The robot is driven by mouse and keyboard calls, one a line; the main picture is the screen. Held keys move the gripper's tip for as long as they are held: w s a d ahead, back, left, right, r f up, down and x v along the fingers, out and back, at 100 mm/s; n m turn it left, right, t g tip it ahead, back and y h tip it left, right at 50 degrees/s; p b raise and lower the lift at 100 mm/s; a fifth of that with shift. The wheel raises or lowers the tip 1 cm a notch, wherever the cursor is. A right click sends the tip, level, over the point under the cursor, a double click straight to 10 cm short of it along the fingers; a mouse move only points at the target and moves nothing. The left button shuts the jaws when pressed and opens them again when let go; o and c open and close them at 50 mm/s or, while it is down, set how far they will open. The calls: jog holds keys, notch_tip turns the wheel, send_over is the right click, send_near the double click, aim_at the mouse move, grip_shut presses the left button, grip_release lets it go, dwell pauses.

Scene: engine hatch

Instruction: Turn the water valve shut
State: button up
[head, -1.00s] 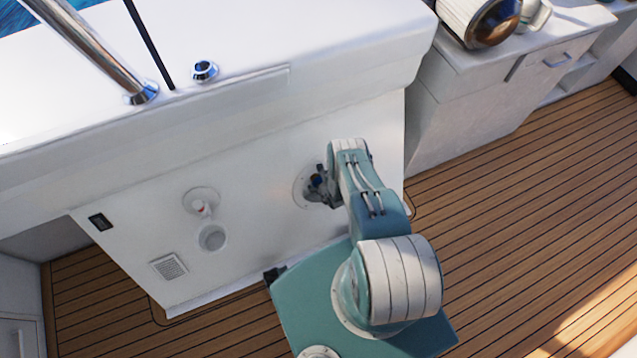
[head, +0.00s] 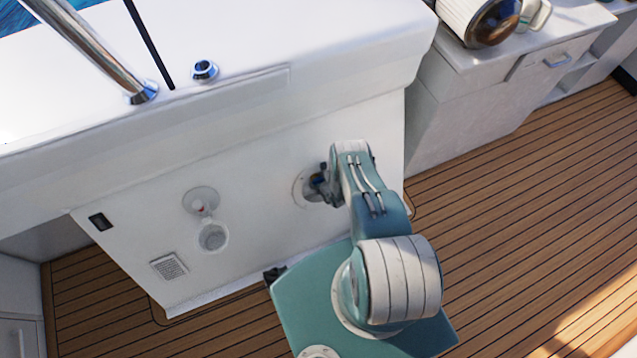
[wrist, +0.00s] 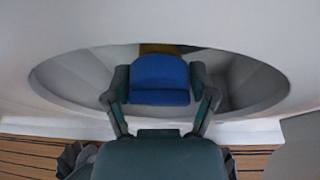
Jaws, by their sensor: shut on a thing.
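The water valve's blue handle (wrist: 160,78) shows in the wrist view, in front of a round recess (wrist: 75,85) in the white panel. A brass-coloured part (wrist: 160,48) shows just behind the handle. My gripper (wrist: 160,95) is shut on the blue handle, with one finger on each side of it. In the head view my gripper (head: 318,188) is at the recess on the right part of the panel. My arm hides much of the recess there, and the handle is only a small dark blue spot.
A counter (head: 470,90) stands to the right. The wooden deck (head: 520,190) is clear.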

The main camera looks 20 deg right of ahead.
jog(key=shift+m+y, duration=0.6)
jog(key=shift+m, duration=0.6)
jog(key=o, duration=1)
jog(key=shift+r, duration=0.1)
jog(key=shift+o, duration=0.2)
jog(key=v, duration=1.2)
jog(key=shift+f, duration=0.25)
jog(key=shift+s, duration=0.1)
